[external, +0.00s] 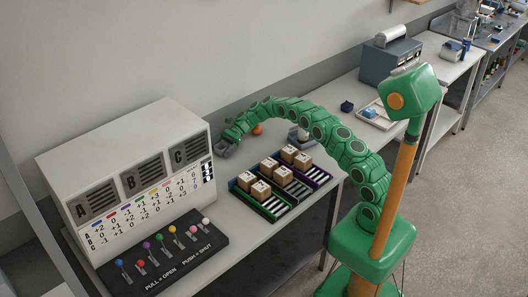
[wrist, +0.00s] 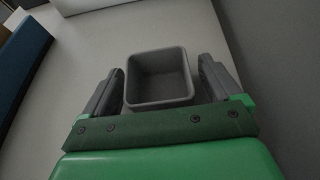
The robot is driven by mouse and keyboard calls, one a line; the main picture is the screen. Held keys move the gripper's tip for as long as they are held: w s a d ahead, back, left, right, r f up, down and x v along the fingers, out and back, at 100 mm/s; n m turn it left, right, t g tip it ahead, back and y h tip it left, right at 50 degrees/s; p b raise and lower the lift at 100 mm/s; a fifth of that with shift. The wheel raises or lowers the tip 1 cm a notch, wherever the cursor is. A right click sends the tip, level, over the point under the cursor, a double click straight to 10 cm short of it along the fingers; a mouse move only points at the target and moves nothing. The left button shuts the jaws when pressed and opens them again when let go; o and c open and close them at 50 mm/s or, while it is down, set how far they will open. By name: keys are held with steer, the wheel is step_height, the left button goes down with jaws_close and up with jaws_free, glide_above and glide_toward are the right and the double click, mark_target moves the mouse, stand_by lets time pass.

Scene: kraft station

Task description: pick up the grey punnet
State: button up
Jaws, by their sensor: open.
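The grey punnet (wrist: 160,99) is a small open box with a square rim, and it looks empty. In the wrist view it sits upright on the light worktop, between the two fingers of my gripper (wrist: 161,68). The fingers are spread, one on each side of it, with a narrow gap showing at each side. In the external view my gripper (external: 222,148) is low over the bench, beside the right end of the white console. The punnet cannot be told apart from the gripper there.
The white console (external: 130,170) stands left of my gripper, with a dark lever panel (external: 163,250) in front. Racks holding several brown boxes (external: 289,153) are to the right. A blue edge (wrist: 22,55) shows at left in the wrist view.

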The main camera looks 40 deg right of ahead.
mark_target(221, 143)
steer(key=c, duration=1)
steer(key=shift+c, duration=0.2)
steer(key=shift+r, duration=0.15)
step_height(221, 143, up, 3)
steer(key=shift+f, duration=0.1)
steer(key=shift+s+r, duration=0.15)
steer(key=shift+r, duration=0.15)
steer(key=s+d+r, duration=0.3)
steer(key=s+r, duration=0.6)
steer(key=s, duration=0.4)
steer(key=shift+s+r, duration=0.15)
steer(key=shift+s, duration=0.05)
